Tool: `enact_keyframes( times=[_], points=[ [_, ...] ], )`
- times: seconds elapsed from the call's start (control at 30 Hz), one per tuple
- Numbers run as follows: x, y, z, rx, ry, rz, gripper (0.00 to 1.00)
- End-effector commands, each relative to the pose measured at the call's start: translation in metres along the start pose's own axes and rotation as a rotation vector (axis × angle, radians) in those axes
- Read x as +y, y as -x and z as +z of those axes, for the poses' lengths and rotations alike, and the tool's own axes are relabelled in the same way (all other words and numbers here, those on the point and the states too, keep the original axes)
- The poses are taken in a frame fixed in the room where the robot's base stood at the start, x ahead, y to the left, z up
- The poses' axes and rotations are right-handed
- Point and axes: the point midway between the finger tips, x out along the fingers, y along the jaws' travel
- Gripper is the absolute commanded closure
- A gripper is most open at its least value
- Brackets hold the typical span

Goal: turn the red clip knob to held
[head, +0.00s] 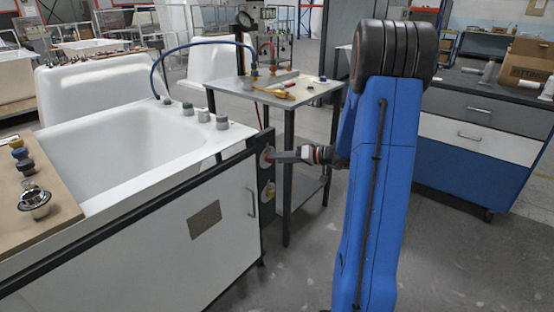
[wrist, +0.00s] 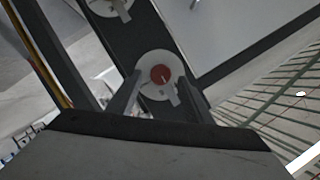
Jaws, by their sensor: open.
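The red clip knob (wrist: 161,75) shows in the wrist view as a red disc with a pale mark, in the middle of a round whitish plate on a dark upright strip. In the head view it is a small red spot (head: 269,154) on the dark post at the tub frame's corner. My gripper (wrist: 162,96) is open, its two dark fingers on either side of the plate's lower part. I cannot tell whether they touch the knob. In the head view my gripper (head: 278,156) points left at the post, partly overlapping it.
A second whitish plate (wrist: 110,6) sits further up the strip. The white tub (head: 130,135) stands in its frame to the left, with a white panel (head: 160,240) below. A small metal table (head: 290,92) with tools stands behind my gripper. Grey floor is open at the front.

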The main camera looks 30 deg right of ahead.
Motion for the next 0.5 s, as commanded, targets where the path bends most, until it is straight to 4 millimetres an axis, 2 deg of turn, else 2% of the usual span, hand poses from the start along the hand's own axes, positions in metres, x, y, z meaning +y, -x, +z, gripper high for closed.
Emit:
enact_keyframes(
  times=[0.2, 0.5],
  points=[
    [0.0, -0.016, 0.0, 0.0, 0.001, 0.0, 0.54],
    [0.0, -0.018, 0.0, 0.001, 0.001, 0.0, 0.54]
  ],
)
